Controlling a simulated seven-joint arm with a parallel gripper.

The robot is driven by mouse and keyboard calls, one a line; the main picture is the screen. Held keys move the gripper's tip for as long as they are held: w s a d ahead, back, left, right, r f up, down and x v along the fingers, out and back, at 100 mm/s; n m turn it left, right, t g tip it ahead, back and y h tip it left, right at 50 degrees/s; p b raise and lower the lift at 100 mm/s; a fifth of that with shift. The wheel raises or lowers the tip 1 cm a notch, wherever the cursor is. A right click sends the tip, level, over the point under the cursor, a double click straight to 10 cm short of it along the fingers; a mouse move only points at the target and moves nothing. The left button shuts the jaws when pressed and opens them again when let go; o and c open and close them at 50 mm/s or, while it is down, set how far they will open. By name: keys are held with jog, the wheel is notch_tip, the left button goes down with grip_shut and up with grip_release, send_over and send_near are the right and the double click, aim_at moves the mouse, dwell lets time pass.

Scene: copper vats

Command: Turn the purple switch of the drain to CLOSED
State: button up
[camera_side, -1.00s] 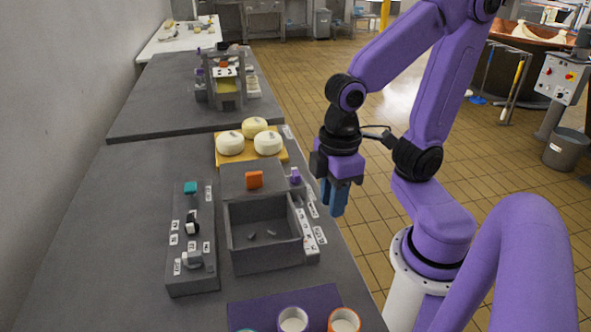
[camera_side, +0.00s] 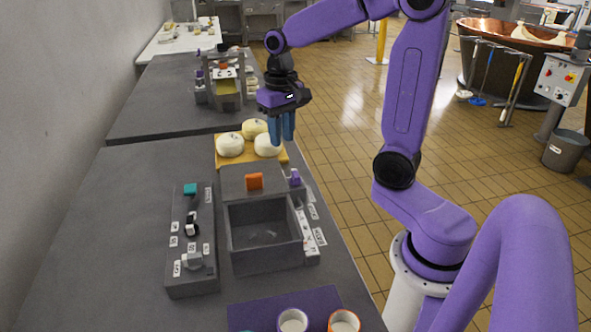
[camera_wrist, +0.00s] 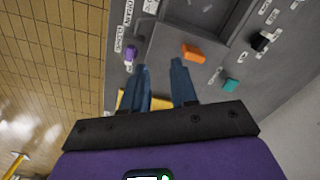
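The small purple switch (camera_side: 295,178) sits on a narrow grey strip at the back right corner of the grey basin (camera_side: 268,258). White labels run along the strip in front of it, too small to read in the side view. In the wrist view the purple switch (camera_wrist: 130,53) shows just ahead of the left finger, beside white labels. My gripper (camera_side: 282,138) hangs fingers down above the cheeses, behind the switch and higher than it. In the wrist view its two blue fingers (camera_wrist: 160,67) are apart with nothing between them.
An orange switch (camera_side: 254,181) stands on the block behind the basin. A grey panel (camera_side: 178,220) with a teal switch (camera_side: 190,189) lies left. Pale cheeses (camera_side: 230,145) sit on a yellow board. Cups (camera_side: 293,321) stand on a purple mat at the front.

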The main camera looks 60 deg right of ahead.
aim_at(295, 173)
jog(key=w+d+r+m, duration=0.1)
jog(key=w+d+m, duration=0.1)
jog(key=d+m, duration=0.55)
jog(key=shift+n, duration=0.95)
jog(key=f, duration=0.5)
jog(key=d+f, duration=0.1)
jog(key=f, duration=1.1)
jog(key=shift+s+d, duration=0.1)
jog(key=shift+d, duration=0.05)
grip_shut()
